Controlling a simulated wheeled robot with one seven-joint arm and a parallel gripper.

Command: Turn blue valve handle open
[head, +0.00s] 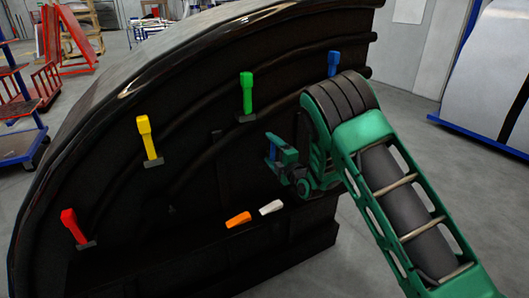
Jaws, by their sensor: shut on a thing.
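A blue valve handle (333,62) stands upright at the upper right of the black nosecone (200,80). Its lower end is close to my dark wrist rings in the picture, and its base is hidden. My gripper (275,151) is lower and to the left, in front of the dark inner face of the nosecone. It is shut on a small blue piece (270,151). I cannot tell whether this piece is a separate handle or fixed to something behind it. The upper blue handle is apart from my fingers.
Green (247,94), yellow (149,138) and red (74,227) handles stand on the nosecone's pipes. An orange handle (238,219) and a white one (271,208) are low in the middle. A blue-edged rack (488,75) stands at right. Bare floor lies between.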

